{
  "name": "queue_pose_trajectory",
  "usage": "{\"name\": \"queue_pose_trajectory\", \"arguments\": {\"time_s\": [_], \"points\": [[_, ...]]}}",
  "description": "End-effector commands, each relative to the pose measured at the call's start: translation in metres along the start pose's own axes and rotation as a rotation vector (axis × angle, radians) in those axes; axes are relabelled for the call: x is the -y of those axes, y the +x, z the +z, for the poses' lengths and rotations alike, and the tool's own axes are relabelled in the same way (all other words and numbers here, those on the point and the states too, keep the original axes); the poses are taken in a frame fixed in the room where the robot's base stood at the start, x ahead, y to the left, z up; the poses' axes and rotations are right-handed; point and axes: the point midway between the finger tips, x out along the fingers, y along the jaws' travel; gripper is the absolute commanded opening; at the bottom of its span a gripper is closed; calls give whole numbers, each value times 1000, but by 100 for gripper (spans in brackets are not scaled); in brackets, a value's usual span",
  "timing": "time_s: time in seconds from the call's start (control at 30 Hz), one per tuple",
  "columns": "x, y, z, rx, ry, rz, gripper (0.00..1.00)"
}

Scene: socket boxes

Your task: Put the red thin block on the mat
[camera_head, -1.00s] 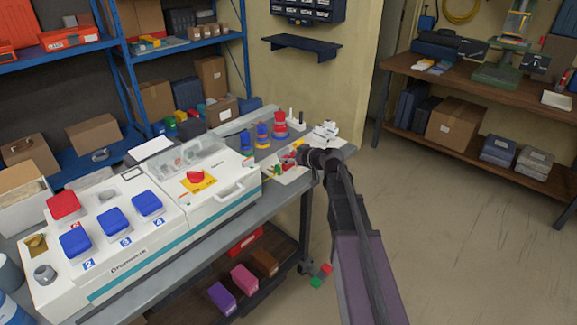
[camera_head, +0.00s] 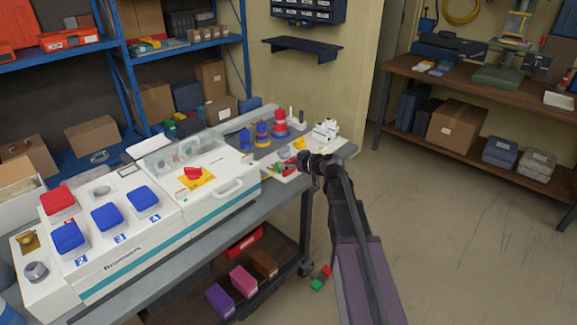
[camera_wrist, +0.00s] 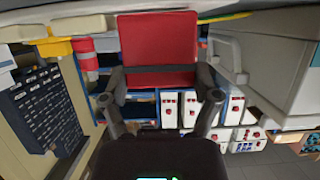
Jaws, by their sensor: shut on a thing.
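My gripper (camera_wrist: 158,82) is shut on a red flat block (camera_wrist: 158,45), which fills the space between and beyond its fingers in the wrist view. In the head view my gripper (camera_head: 298,163) is at the front right end of the grey bench, and small red parts show beside it. A pale sheet (camera_head: 284,178) lies under that spot with small red, green and yellow pieces near it. I cannot tell whether this sheet is the mat. My wrist hides part of that area.
A white machine with blue buttons (camera_head: 107,217) fills the bench's left part. Blue and red stacked pieces (camera_head: 279,124) and white blocks (camera_head: 326,131) stand behind my gripper. Coloured boxes (camera_head: 243,279) sit on the shelf below. The floor at right is clear.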

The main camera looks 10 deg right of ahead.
Motion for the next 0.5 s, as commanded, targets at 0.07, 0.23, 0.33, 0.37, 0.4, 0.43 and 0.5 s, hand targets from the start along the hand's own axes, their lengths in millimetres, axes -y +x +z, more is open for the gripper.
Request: {"name": "queue_pose_trajectory", "arguments": {"time_s": [0.07,0.23,0.33,0.37,0.4,0.43,0.5], "points": [[0,0,-1,0,0,0,29],[0,0,0,0,0,0,29],[0,1,2,0,0,0,29],[0,1,3,0,0,0,29],[0,1,3,0,0,0,82],[0,1,2,0,0,0,91],[0,1,2,0,0,0,100]]}}
